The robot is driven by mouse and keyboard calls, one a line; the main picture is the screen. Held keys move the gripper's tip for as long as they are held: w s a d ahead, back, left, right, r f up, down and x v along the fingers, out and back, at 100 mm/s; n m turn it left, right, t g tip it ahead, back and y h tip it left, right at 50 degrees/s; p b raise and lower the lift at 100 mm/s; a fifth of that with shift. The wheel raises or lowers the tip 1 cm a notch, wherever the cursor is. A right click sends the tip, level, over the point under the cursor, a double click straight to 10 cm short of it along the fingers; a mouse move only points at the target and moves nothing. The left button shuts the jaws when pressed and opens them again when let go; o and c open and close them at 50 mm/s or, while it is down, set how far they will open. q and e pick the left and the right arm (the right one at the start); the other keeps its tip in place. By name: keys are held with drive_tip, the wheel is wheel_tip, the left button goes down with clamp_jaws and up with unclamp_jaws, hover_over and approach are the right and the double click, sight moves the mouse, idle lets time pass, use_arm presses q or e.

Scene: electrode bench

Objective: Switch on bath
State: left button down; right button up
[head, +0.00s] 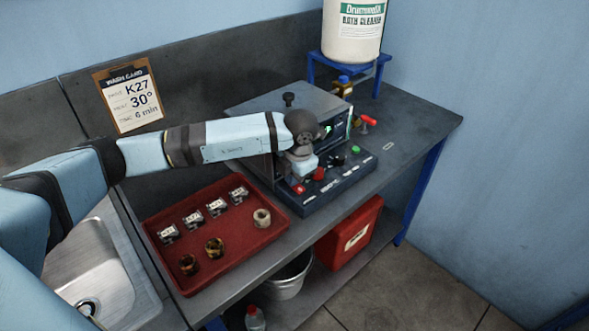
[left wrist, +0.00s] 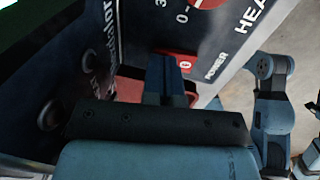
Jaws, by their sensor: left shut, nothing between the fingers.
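The bath (head: 262,103) is a grey box with a dark sloping control panel (head: 345,178) at its front. My left gripper (head: 301,180) is over the panel's front left part, shut and empty, pointing down. A red power switch (head: 299,189) shows just below its fingertips. In the left wrist view the shut fingers (left wrist: 170,88) are at the red switch (left wrist: 183,58), beside the word POWER, and cover part of it. I cannot tell whether they touch it. A red knob (left wrist: 207,3) lies beyond it.
A red tray (head: 210,262) with several small parts lies left of the bath, beside a sink (head: 103,262). A wash card (head: 128,95) leans at the back. A cleaner drum (head: 352,35) stands on a blue stand behind.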

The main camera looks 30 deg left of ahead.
use_arm(q)
drive_tip(key=shift+a+f+h+b, duration=0.2)
drive_tip(key=shift+f+h+b, duration=0.25)
drive_tip(key=shift+b, duration=0.2)
drive_tip(key=shift+r, duration=0.15)
drive_tip(key=shift+d, duration=0.1)
drive_tip(key=shift+s+d, duration=0.1)
